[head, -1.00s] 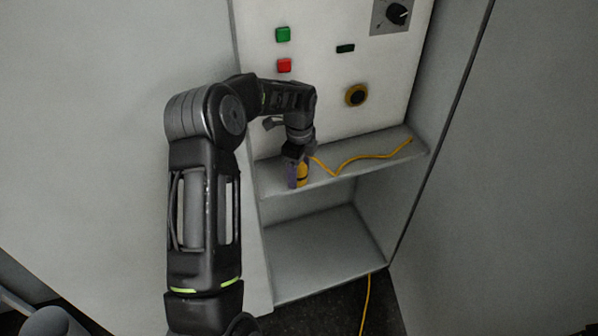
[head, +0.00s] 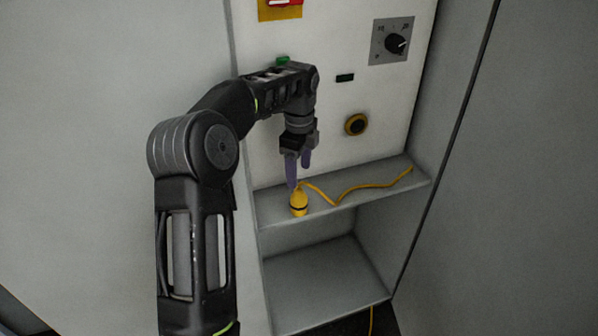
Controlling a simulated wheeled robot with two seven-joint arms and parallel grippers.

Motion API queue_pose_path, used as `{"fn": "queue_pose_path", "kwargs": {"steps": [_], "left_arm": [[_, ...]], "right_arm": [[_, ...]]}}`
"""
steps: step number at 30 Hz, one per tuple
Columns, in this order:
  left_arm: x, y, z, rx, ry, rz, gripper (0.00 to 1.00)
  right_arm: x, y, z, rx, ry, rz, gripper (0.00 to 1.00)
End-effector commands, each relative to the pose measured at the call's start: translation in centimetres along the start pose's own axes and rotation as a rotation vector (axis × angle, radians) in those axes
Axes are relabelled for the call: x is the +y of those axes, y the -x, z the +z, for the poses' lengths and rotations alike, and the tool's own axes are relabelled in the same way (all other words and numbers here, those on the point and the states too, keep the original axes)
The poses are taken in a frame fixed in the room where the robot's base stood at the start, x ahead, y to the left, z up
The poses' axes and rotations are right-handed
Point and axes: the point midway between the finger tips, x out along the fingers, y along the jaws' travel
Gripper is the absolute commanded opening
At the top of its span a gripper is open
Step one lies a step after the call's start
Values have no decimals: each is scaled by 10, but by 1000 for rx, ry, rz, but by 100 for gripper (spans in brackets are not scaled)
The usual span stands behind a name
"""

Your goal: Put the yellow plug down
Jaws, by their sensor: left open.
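The yellow plug (head: 299,203) stands on the left part of the grey shelf (head: 352,205), near its front edge. It has a dark band, and its yellow cable (head: 362,187) runs from its top across the shelf to the right. My left gripper (head: 299,176) is just above the plug, pointing down, with its purple fingers apart and nothing between them. The fingers look clear of the plug's body; whether one touches the cable end I cannot tell. My right gripper is not in view.
On the panel above the shelf are a round yellow socket (head: 356,125), a black knob (head: 396,43), a small dark green rectangle (head: 345,78) and a partly hidden green button (head: 283,60). An open compartment (head: 315,275) lies below the shelf. A grey wall closes the right side.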

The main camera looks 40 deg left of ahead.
Motion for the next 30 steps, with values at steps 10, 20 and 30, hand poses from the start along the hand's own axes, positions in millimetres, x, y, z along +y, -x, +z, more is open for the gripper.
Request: {"fn": "queue_pose_path", "kwargs": {"steps": [10,20,30], "left_arm": [[0,-1,0,0,0,0,64],[0,-6,-4,5,5,1,64],[24,-150,-121,162,278,31,64]], "right_arm": [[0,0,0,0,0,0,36],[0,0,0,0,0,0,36],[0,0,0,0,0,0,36]]}}
